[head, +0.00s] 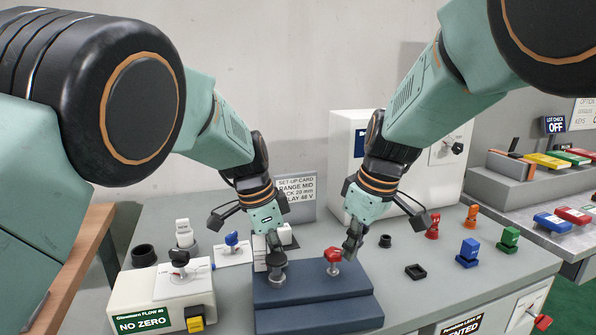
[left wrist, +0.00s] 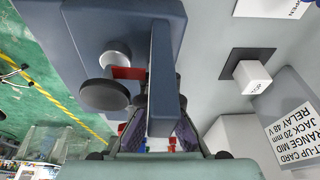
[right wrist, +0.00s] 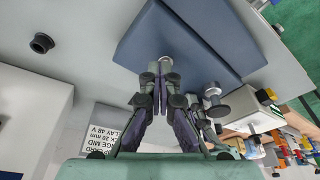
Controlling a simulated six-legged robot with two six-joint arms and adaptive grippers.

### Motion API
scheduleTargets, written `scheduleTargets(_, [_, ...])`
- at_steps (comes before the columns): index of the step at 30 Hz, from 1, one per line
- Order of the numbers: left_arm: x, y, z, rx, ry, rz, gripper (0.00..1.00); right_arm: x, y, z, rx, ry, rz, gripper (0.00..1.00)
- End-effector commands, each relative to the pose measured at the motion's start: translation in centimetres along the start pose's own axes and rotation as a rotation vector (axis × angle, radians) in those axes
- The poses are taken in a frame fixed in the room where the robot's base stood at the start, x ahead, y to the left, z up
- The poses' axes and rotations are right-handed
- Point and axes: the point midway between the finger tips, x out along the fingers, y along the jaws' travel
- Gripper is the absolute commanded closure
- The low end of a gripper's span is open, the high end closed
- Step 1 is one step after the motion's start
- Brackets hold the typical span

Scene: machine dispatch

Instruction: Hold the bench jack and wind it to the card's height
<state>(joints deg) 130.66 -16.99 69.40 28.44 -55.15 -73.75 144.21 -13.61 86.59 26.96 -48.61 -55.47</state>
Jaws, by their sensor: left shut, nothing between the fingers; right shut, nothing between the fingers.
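The bench jack's blue base (head: 315,300) sits on the grey bench. A dark round-topped grey post (head: 277,265) stands on its left part, and a red knob (head: 333,255) on a silver stem stands to the right. My left gripper (head: 272,243) is shut and empty just behind the grey post; the left wrist view shows the post (left wrist: 108,92) beyond its fingers. My right gripper (head: 351,246) is shut and empty, close beside the red knob; contact cannot be told. The set-up card (head: 296,188) stands behind, reading "RANGE MID, JACK 20 mm, RELAY 48 V".
A white box labelled "NO ZERO" (head: 165,295) is at the left. Blue (head: 468,249), green (head: 508,237) and red (head: 433,228) pieces stand at the right. A black ring (head: 143,254) is at the left back. A white cabinet (head: 345,150) stands behind my right arm.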

Motion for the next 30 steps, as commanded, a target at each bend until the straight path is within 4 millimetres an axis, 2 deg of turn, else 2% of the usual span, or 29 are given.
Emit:
scheduleTargets(1, [0.8,0.5,0.4,-0.003,-0.01,0.018,1.0,0.1,0.0,-0.1,0.001,0.003,0.001,1.0])
scheduleTargets(30, [0.8,0.5,0.3,-0.004,-0.009,0.019,1.0,0.2,-2.2,0.1,-0.001,-0.003,-0.002,1.0])
